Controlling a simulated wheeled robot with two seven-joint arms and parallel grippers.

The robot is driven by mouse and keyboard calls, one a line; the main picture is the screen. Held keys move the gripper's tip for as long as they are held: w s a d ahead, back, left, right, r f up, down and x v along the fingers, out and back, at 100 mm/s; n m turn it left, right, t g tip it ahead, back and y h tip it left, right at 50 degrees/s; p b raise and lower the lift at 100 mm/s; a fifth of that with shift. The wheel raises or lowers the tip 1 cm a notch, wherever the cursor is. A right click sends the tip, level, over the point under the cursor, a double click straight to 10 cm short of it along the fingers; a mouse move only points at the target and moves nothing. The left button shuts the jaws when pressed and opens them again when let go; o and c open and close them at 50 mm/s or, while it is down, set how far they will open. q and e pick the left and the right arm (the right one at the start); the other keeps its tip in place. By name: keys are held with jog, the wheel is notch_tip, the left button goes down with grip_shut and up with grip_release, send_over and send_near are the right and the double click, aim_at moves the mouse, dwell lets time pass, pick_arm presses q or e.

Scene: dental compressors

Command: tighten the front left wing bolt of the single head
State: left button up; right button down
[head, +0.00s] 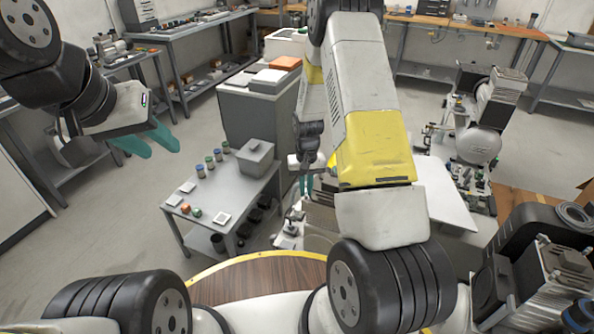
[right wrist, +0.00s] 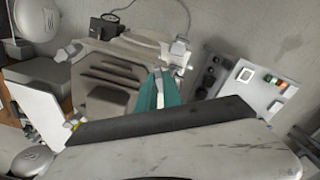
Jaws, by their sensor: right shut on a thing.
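A grey ribbed compressor head (right wrist: 108,82), which looks like the single head, shows in the right wrist view. In the head view its body (head: 322,220) is mostly hidden behind my right arm. My right gripper (right wrist: 163,78) has its teal fingers close together at the head's right edge. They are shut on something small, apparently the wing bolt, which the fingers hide. In the head view this gripper (head: 305,184) is largely covered by my arm. My left gripper (head: 162,152) is open and empty, up at the left over the floor, far from the compressor.
A grey side table (head: 235,195) with jars, small parts and a grey bin stands left of the compressor. Another compressor (head: 478,145) stands at the right, and a dark motor unit (head: 540,265) is at the near right. The floor at the left is clear.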

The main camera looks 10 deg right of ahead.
aim_at(306, 192)
jog(key=m, duration=1.1)
jog(key=shift+m, duration=2.1)
jog(key=c, duration=1.5)
grip_release()
jog(key=shift+r, duration=3.95)
